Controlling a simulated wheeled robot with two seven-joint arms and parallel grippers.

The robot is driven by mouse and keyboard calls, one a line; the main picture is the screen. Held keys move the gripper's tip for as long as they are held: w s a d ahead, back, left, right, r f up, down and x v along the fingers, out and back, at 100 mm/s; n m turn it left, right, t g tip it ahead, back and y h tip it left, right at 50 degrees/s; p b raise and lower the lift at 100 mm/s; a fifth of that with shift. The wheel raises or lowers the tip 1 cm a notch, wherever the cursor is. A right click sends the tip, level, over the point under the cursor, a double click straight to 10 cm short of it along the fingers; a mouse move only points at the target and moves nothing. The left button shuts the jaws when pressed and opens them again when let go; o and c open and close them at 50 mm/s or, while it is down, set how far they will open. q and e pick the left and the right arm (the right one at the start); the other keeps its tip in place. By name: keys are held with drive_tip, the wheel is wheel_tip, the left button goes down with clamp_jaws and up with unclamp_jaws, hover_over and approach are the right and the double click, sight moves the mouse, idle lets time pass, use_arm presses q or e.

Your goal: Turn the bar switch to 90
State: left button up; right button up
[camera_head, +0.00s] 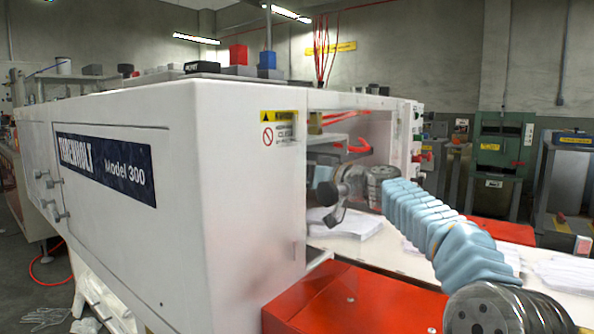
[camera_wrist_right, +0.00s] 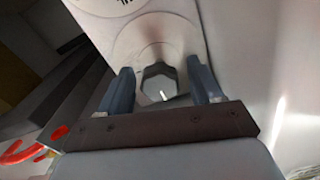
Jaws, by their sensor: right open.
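In the right wrist view a round grey dial plate (camera_wrist_right: 150,42) sits on a pale panel. On it is a dark-edged, many-sided knob-like shape (camera_wrist_right: 158,80) with a bright spot, which appears to be the bar switch; its angle cannot be read. My right gripper (camera_wrist_right: 160,72) is open, its two blue-grey fingers on either side of this shape. I cannot tell whether they touch it. In the head view my right gripper (camera_head: 330,190) is at the open bay of the white machine (camera_head: 240,170), and the switch cannot be made out. My left gripper is not in view.
A second round plate (camera_wrist_right: 105,3) with dark marks is next to the dial. Red parts (camera_wrist_right: 22,152) show at lower left of the wrist view. A red box (camera_head: 345,303) and a white table (camera_head: 400,254) with paper stacks lie below my right arm.

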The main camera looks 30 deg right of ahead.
drive_tip(key=c, duration=1.1)
drive_tip(key=shift+o, duration=0.2)
drive_tip(key=shift+m, duration=0.3)
drive_tip(key=m, duration=0.3)
drive_tip(key=shift+m+b, duration=0.3)
drive_tip(key=shift+b, duration=0.1)
drive_tip(key=m, duration=0.4)
drive_tip(key=shift+m, duration=0.3)
drive_tip(key=m+p, duration=0.1)
drive_tip(key=m, duration=0.3)
drive_tip(key=shift+d, duration=0.1)
drive_tip(key=m+p, duration=0.1)
drive_tip(key=m, duration=0.4)
drive_tip(key=shift+f, duration=0.1)
